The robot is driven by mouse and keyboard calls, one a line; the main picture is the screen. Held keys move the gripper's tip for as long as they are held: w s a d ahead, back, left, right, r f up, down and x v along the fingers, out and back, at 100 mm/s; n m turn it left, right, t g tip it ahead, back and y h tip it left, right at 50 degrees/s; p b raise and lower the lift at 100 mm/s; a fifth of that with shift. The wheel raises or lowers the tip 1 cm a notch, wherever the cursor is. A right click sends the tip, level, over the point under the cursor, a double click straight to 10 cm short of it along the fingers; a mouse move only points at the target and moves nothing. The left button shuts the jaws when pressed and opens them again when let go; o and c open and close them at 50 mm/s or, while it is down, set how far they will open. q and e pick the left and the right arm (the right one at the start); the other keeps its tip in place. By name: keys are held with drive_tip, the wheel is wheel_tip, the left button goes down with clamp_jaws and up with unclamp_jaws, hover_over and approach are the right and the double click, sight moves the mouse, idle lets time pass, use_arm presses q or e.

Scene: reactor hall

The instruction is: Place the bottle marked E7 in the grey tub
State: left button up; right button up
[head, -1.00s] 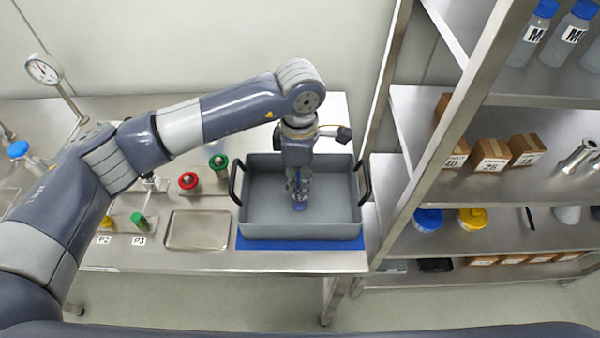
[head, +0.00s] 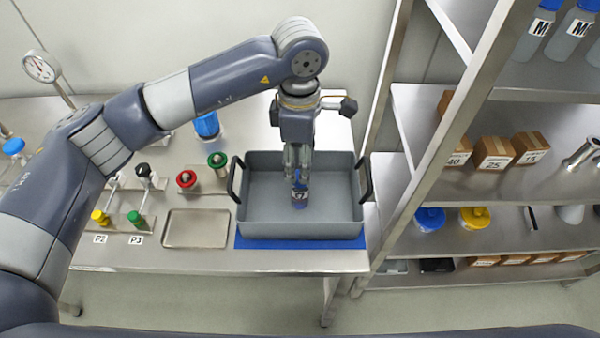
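The grey tub (head: 262,224) stands on a blue mat on the steel bench. A small bottle (head: 299,197) with a dark blue part and a pale label stands inside it, near the middle; the mark looks like E7 but is too small to read surely. My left gripper (head: 298,172) points straight down just above the bottle. Its fingers look parted, around or just above the bottle's top, and no longer cover the label. My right gripper is not in view.
A blue-capped bottle (head: 207,126) stands behind my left arm, and another blue cap (head: 14,147) shows at the far left. An empty steel tray (head: 196,229) lies left of the tub. Red and green valves (head: 187,180) are behind it. A steel shelf rack (head: 440,150) rises close on the right.

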use_arm(q)
wheel_tip(320, 180, up, 7)
drive_tip(key=b, duration=0.1)
drive_tip(key=shift+s+f, duration=0.1)
idle(0.6)
